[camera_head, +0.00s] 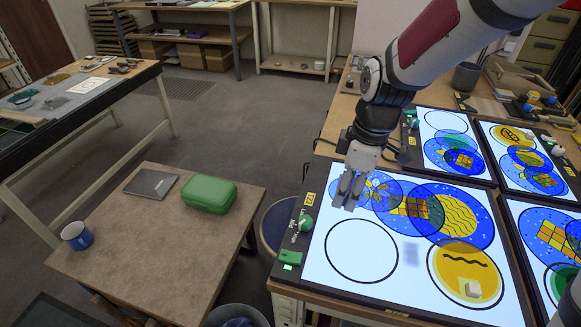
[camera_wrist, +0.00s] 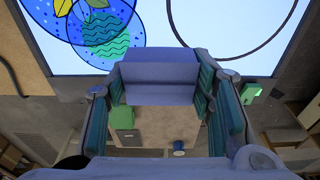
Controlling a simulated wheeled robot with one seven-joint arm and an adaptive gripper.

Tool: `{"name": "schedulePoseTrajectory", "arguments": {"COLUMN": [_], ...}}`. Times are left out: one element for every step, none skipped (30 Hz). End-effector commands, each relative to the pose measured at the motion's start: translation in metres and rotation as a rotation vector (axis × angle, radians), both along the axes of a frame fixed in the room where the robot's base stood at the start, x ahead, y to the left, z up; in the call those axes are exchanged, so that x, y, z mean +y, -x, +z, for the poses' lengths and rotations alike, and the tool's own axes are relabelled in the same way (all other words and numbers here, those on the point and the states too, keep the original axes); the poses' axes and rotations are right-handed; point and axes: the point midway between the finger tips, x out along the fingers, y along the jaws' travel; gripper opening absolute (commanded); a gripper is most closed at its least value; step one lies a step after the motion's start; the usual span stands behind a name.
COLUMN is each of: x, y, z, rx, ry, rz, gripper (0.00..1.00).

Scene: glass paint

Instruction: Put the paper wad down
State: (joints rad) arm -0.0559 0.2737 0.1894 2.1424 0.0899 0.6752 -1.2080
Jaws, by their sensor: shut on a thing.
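My gripper (camera_head: 347,190) hangs over the upper left part of the near light panel (camera_head: 318,270), close to the blue glass discs (camera_head: 375,188). In the wrist view its two fingers stand on either side of a pale, blue-grey folded block, the paper wad (camera_wrist: 160,72), and grip it. In the head view the wad is hard to make out between the fingers. The panel's black circle outline (camera_head: 361,250) is empty, below and right of my gripper. A small whitish block (camera_head: 472,289) lies on the yellow disc (camera_head: 450,268).
More lit panels with glass discs (camera_head: 520,155) stand behind and to the right. A green knob (camera_head: 305,222) sits on the panel's left edge. A low table (camera_head: 150,255) at left holds a green case (camera_head: 208,194), a blue mug (camera_head: 77,235) and a dark flat thing (camera_head: 151,183).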

Motion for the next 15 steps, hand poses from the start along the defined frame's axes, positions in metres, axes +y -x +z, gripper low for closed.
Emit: {"name": "schedulePoseTrajectory", "arguments": {"x": [0.004,0.006,0.01,0.013,0.015,0.019,0.021,0.024,0.027,0.03,0.032,0.036,0.038,0.041,0.044], "y": [-0.009,-0.016,-0.024,-0.031,-0.038,-0.047,-0.054,-0.061,-0.07,-0.077,-0.084,-0.093,-0.1,-0.106,-0.114], "z": [-0.002,-0.002,-0.003,-0.004,-0.005,-0.006,-0.006,-0.007,-0.008,-0.009,-0.009,-0.011,-0.011,-0.012,-0.012], "rx": [0.001,0.0,0.001,0.001,0.001,0.0,-0.001,0.001,0.0,0.0,0.0,0.001,-0.001,0.0,0.0], "ry": [-0.001,-0.001,-0.001,-0.001,-0.001,0.0,-0.001,0.0,0.0,0.0,0.0,0.001,0.0,0.0,0.0], "rz": [0.001,0.002,0.002,0.001,0.001,0.002,0.003,0.003,0.003,0.002,0.002,0.002,0.002,0.002,0.002], "gripper": [0.19,0.19,0.19,0.19,0.19,0.19,0.19,0.19,0.19,0.19,0.19,0.19,0.19,0.19,0.19]}}
